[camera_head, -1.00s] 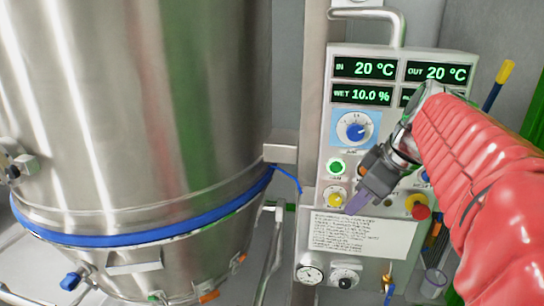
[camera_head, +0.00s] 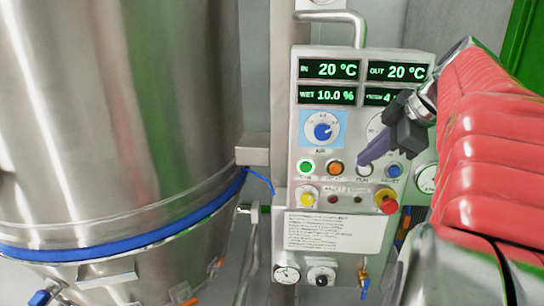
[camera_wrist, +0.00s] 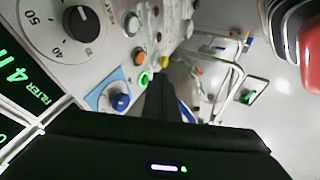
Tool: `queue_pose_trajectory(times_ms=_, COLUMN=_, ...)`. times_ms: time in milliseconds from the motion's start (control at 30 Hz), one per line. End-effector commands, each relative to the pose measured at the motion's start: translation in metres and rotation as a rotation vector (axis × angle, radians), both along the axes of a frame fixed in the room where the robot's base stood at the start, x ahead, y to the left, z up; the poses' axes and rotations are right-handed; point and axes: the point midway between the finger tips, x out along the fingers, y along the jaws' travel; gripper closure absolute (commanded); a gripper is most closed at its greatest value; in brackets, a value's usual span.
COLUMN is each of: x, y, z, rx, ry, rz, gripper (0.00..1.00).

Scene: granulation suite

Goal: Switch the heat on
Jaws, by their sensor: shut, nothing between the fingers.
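The control panel (camera_head: 345,190) stands right of the big steel vessel. Its button row shows a green button (camera_head: 305,167), an orange button (camera_head: 335,168), a white button (camera_head: 365,170) and a blue button (camera_head: 394,170). The small labels below them are hard to read. My gripper (camera_head: 366,158) is shut and empty, its purple-grey fingertips in front of the panel, overlapping the top of the white button and right of the orange one. I cannot tell any contact. The wrist view shows the dark fingers (camera_wrist: 160,92), with the orange button (camera_wrist: 139,56) and green button (camera_wrist: 145,77) left of them.
A blue knob (camera_head: 323,131) sits above the buttons; a black dial (camera_wrist: 82,22) is beside it. A yellow knob (camera_head: 306,198) and red emergency stop (camera_head: 387,202) are below. The steel vessel (camera_head: 120,120) fills the left. A bent handle (camera_head: 340,17) rises above the panel.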

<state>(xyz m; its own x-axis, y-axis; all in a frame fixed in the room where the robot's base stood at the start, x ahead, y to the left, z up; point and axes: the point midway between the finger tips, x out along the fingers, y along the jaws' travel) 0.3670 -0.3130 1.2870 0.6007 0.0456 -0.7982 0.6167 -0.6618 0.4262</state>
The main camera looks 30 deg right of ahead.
Motion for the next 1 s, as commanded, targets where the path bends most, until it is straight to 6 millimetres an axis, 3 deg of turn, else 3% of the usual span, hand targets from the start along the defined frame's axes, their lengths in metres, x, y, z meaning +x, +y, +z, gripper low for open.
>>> queue_pose_trajectory(times_ms=167, x=0.009, y=0.001, z=-0.012, rx=0.003, ry=0.002, rz=0.001, gripper=1.00)
queue_pose_trajectory(times_ms=733, x=0.060, y=0.005, z=-0.082, rx=0.003, ry=0.003, rz=0.000, gripper=1.00)
queue_pose_trajectory(times_ms=1000, x=0.083, y=-0.014, z=-0.079, rx=0.001, ry=0.001, rz=-0.003, gripper=1.00)
